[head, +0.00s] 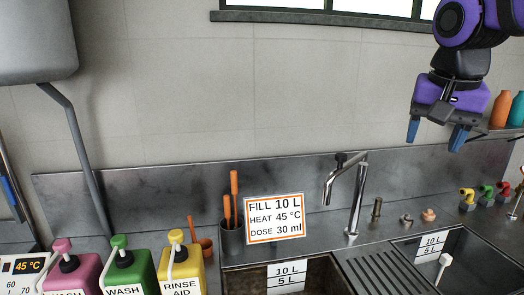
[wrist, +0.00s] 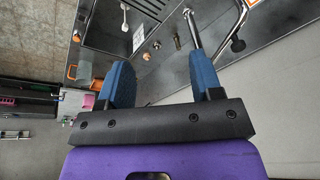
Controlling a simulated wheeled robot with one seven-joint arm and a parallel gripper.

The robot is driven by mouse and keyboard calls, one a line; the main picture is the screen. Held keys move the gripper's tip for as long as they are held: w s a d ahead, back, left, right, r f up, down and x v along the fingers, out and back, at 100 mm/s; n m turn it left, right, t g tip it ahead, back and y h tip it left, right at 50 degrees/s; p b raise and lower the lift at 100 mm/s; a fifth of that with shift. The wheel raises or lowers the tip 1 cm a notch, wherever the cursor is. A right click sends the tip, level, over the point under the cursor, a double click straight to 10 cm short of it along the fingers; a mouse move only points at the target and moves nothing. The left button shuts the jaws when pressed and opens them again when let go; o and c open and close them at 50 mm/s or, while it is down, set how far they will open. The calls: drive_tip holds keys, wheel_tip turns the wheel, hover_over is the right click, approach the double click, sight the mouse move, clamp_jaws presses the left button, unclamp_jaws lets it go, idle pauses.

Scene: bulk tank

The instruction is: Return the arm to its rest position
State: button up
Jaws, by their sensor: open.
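My gripper (head: 436,134) is at the upper right in the head view, in the air above the right-hand sink. Its two blue fingers point down and stand apart with nothing between them. In the wrist view my gripper (wrist: 163,82) shows its blue fingers spread and empty, with the steel counter and tap beyond them. My purple and black arm enters from the top right corner of the head view.
A tall tap (head: 357,200) rises between the left sink (head: 310,272) and right sink (head: 478,262). A sign (head: 275,218), pink (head: 82,275), green (head: 130,272) and yellow (head: 181,270) bottles line the counter. A shelf with an orange bottle (head: 501,110) is close right of my gripper.

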drive_tip(key=s+d+f+n+t, duration=0.1)
drive_tip(key=s+f+n, duration=0.5)
drive_tip(key=s, duration=0.6)
drive_tip(key=shift+s+d+f+t+y, duration=0.3)
drive_tip(key=shift+s+f+t+y, duration=0.1)
drive_tip(key=shift+t, duration=0.3)
